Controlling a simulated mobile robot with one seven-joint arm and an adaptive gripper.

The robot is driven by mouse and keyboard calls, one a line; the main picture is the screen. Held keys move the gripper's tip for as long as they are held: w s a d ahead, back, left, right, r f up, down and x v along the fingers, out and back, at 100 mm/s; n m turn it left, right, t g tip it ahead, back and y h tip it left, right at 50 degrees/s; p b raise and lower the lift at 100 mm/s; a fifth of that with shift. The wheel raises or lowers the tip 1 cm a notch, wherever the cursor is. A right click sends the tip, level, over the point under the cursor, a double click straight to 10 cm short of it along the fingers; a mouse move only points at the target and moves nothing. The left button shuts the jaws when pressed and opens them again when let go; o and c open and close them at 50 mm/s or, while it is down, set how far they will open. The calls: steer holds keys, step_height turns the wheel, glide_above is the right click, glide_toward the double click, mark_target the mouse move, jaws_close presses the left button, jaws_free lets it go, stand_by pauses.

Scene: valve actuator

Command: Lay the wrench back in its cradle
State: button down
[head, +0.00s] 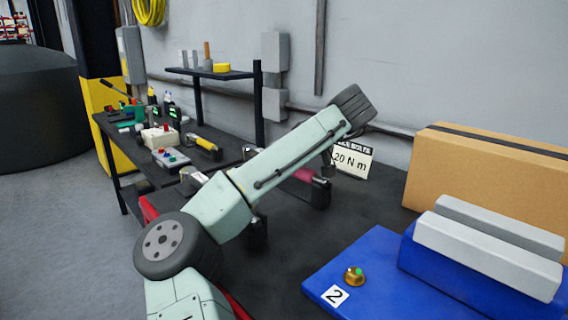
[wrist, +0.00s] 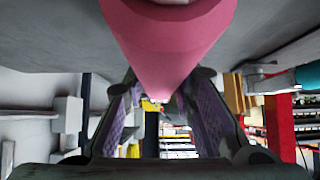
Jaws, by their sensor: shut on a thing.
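The wrench's pink handle (wrist: 168,40) fills the top of the wrist view. It runs between the purple-padded fingers of my gripper (wrist: 159,98), which is shut on it. In the head view a short stretch of the pink handle (head: 303,174) shows behind my arm. It lies close to a black post (head: 320,193), which looks like part of the cradle. A second dark block (head: 257,233) stands nearer, partly behind my arm. My arm hides my gripper and most of the wrench there, so I cannot tell whether the wrench touches the cradle.
A "20 N m" sign (head: 353,161) stands behind the post. To the right are a cardboard box (head: 490,180) and a blue base (head: 390,275) with a brass fitting (head: 355,276). Small devices (head: 168,150) crowd the left of the dark bench. Bare bench shows between post and blue base.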

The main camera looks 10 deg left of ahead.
steer(key=shift+f+b, duration=0.3)
steer(key=shift+f, duration=0.2)
steer(key=c, duration=1.2)
jaws_free()
steer(key=shift+c, duration=0.2)
steer(key=shift+f, duration=0.1)
steer(key=v, duration=1.2)
steer(key=shift+s, duration=0.15)
